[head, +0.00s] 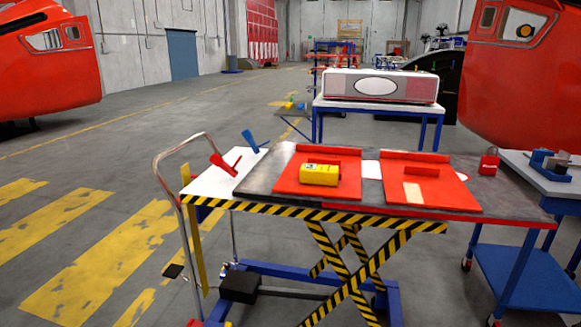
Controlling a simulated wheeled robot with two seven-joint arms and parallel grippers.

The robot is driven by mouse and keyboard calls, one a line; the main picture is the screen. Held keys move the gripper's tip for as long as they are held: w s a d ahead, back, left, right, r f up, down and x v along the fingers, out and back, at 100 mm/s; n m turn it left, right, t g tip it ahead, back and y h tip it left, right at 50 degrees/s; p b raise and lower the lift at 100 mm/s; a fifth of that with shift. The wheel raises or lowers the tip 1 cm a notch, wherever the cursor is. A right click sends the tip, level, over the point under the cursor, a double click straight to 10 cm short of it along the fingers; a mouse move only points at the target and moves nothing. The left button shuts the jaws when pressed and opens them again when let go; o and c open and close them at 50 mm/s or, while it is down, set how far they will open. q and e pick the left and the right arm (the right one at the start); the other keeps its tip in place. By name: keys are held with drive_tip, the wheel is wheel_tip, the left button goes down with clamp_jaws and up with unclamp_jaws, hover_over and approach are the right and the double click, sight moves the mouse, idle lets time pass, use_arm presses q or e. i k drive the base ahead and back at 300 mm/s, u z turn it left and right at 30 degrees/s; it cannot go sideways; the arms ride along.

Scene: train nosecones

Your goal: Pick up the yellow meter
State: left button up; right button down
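In the head view the yellow meter (319,175) lies on a red board (291,183) on top of the lift table. It is a small boxy yellow thing with dark markings on its top and a red patch at its right end. Nothing covers it. Neither of my grippers shows in the head view.
The lift table (352,213) has striped edges and a push handle (178,160) at the left. A second red board (441,193) lies right of the meter. Red and blue clamp-like tools stand at the left end. A blue cart (527,279) stands at the right.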

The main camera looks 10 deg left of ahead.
sight(317, 174)
drive_tip(key=u, duration=0.6)
drive_tip(key=i, duration=1.35)
drive_tip(key=u, duration=2.05)
drive_tip(key=i, duration=1.95)
drive_tip(key=z, duration=1.1)
